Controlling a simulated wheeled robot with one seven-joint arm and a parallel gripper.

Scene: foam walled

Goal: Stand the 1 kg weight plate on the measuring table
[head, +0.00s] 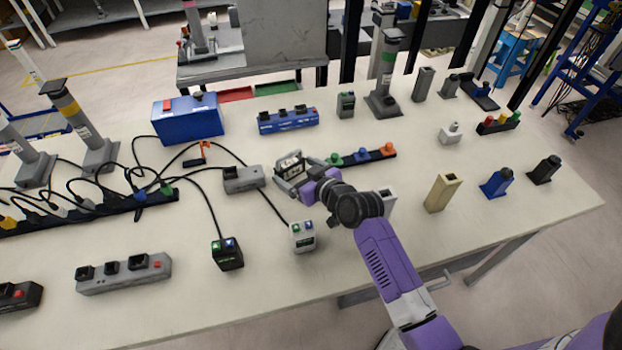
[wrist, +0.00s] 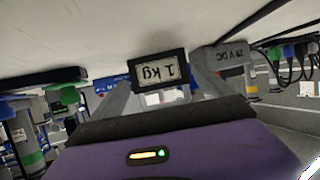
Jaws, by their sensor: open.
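The 1 kg weight plate (head: 290,166) is a small dark-edged block with a pale label, near the middle of the measuring table (head: 355,240). In the wrist view the plate (wrist: 160,79) shows its "1 kg" label upside down, as does the whole scene. It looks upright, with its base at or very near the tabletop (wrist: 150,30). My gripper (head: 294,178) is open and low over the table, with a finger on each side of the plate. Whether the fingers touch it cannot be told. The fingers also show in the wrist view (wrist: 160,92).
A grey box (head: 244,179) with cables is just left of the plate. A white two-button box (head: 302,237) and a black one (head: 227,254) stand in front.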

